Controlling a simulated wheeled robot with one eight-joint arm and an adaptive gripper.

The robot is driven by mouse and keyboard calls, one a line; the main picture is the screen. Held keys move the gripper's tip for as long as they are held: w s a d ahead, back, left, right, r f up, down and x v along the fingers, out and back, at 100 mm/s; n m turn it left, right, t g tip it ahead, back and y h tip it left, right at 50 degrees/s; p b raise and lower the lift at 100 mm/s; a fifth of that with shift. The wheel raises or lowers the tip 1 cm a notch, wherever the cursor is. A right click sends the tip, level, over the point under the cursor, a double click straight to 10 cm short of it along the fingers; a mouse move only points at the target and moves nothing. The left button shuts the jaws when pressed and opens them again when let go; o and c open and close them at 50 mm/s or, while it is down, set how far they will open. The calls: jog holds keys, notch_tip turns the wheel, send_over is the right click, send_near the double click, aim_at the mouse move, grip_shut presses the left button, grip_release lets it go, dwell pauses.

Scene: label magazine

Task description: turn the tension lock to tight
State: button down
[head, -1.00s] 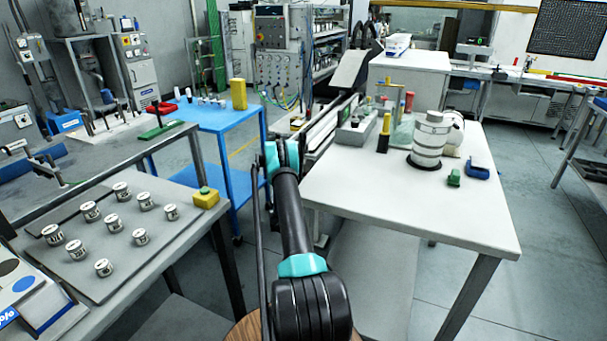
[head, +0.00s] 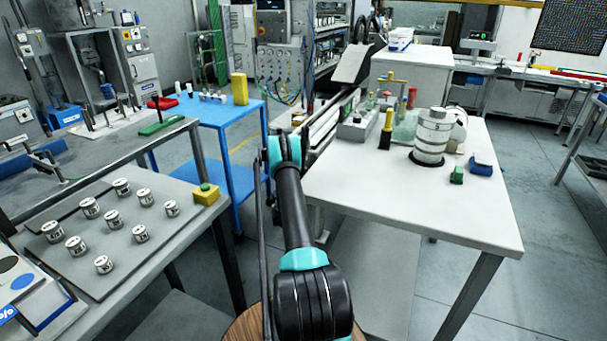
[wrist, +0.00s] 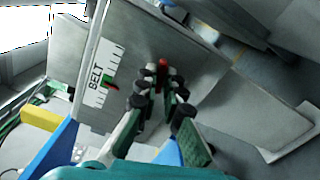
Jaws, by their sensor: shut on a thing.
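In the wrist view, a grey metal panel carries a white scale marked BELT (wrist: 98,85), with a green band and a small red pointer (wrist: 110,86). To the right of the scale, a small part with a red end (wrist: 163,63) sticks out from the panel. It looks like the tension lock's lever, but most of it is hidden between the fingers. My gripper (wrist: 160,77) is shut on it, with the fingertips on both sides just below the red end. In the head view my arm hides the gripper and the lock.
A white table (head: 400,195) stands to the right of my arm, with a label roll (head: 432,135) and small tools on it. A blue cart (head: 215,118) stands behind left. A grey bench with several small jars (head: 112,220) is at the left.

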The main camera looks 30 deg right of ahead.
jog(key=shift+m, duration=1)
jog(key=c, duration=1.7)
grip_release()
jog(key=shift+v, duration=3.8)
